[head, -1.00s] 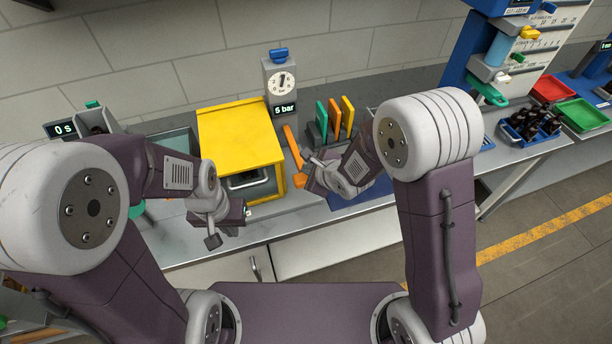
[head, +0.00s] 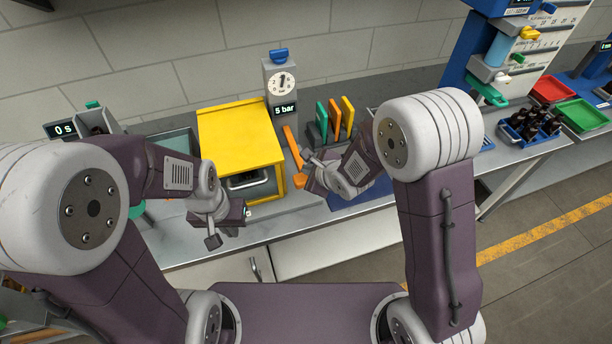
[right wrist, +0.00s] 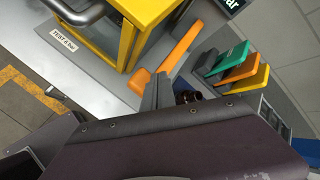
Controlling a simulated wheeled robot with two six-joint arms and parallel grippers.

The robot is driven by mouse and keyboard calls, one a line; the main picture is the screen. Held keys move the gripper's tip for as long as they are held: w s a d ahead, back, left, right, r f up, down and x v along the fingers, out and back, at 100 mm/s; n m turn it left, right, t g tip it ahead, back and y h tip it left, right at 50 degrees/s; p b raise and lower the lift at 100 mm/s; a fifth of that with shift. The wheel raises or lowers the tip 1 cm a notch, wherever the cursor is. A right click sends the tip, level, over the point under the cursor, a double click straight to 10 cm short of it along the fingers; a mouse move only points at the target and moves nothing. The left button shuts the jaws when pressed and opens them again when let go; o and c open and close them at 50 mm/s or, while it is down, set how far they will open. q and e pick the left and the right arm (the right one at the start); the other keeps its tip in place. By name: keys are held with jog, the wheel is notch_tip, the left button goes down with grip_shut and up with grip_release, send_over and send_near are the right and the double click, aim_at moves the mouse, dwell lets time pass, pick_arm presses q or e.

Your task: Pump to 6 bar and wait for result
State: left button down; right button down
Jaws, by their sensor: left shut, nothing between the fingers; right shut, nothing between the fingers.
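A grey gauge unit (head: 282,82) with a round dial and a blue top stands at the back; its display (head: 285,109) reads "5 bar". An orange lever (head: 293,150) slants below it, beside a yellow test box (head: 240,137) with a grey handle. The lever also shows in the right wrist view (right wrist: 180,47). My right gripper (head: 309,163) is shut and empty, close to the lever's lower end; whether it touches is unclear. My left gripper (head: 213,241) is shut and empty in front of the yellow box.
Green, orange and yellow upright plates (head: 334,117) stand right of the lever. A display reading "0 s" (head: 62,129) is at the left. A blue crate of dark bottles (head: 532,126), a red tray (head: 553,89) and a green tray (head: 583,115) are at the right.

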jog(key=shift+f, duration=0.1)
dwell(0.4)
jog(key=shift+f, duration=0.35)
jog(key=shift+f+b, duration=2.15)
jog(key=shift+f, duration=0.55)
dwell(2.0)
dwell(0.5)
jog(key=shift+r+p, duration=3.15)
notch_tip(320, 180, up, 5)
jog(key=p, duration=0.5)
jog(key=shift+r, duration=0.15)
